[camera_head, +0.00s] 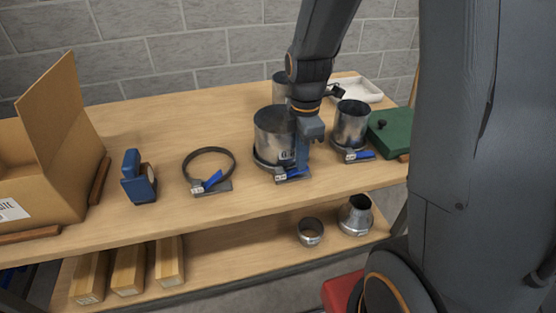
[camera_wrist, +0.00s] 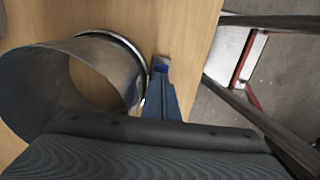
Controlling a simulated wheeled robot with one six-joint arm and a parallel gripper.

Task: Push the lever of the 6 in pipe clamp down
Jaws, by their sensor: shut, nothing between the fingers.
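Three pipe clamps with blue levers stand in a row on the bench; their size labels are too small to read. The middle clamp (camera_head: 268,163) is around the base of a large upright metal pipe (camera_head: 272,130). Its blue lever (camera_head: 294,173) looks low, almost flat, partly hidden by my gripper. My gripper (camera_head: 303,164) is shut and empty, pointing down right at this lever; I cannot tell if it touches. In the wrist view the fingers (camera_wrist: 163,88) reach the lever (camera_wrist: 161,68) beside the pipe (camera_wrist: 45,88). The left clamp (camera_head: 208,170) is empty, its lever tilted up.
The right clamp (camera_head: 351,154) is around a smaller pipe (camera_head: 352,122), its lever low. A green box (camera_head: 390,132), white tray (camera_head: 360,90), blue tape dispenser (camera_head: 138,178) and cardboard box (camera_head: 62,125) are also on the bench. The bench's front edge is close to the clamps.

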